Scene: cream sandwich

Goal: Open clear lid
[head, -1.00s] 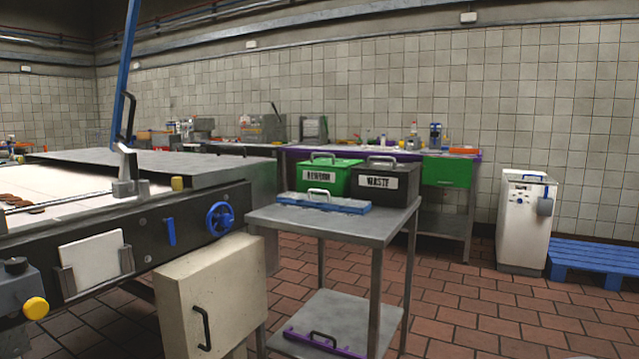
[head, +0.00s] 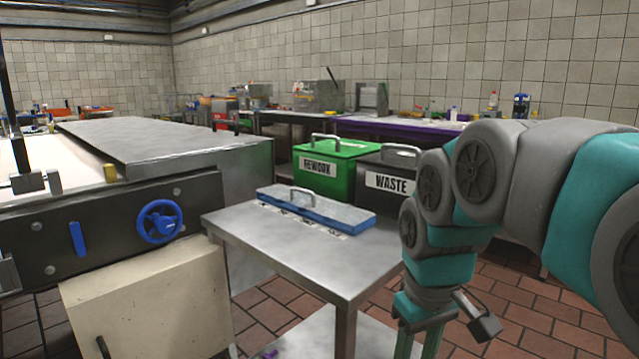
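A flat blue case with a pale grey top (head: 335,212) and a metal handle (head: 303,196) lies on the small steel table (head: 255,236). I cannot tell whether this top is the clear lid; it looks closed. A dark upright post (head: 8,110) stands at the left edge beside the conveyor machine, cut off by the picture. My gripper (head: 425,335) hangs low at the right front of the small table, pointing down, apart from the case. Its fingertips are partly cut off at the bottom, so its opening is unclear.
A green REWORK bin (head: 335,173) and a dark WASTE bin (head: 375,190) with handled lids stand behind the case. The conveyor machine with a blue handwheel (head: 159,221) is at the left. Brick floor (head: 515,300) is free at the right.

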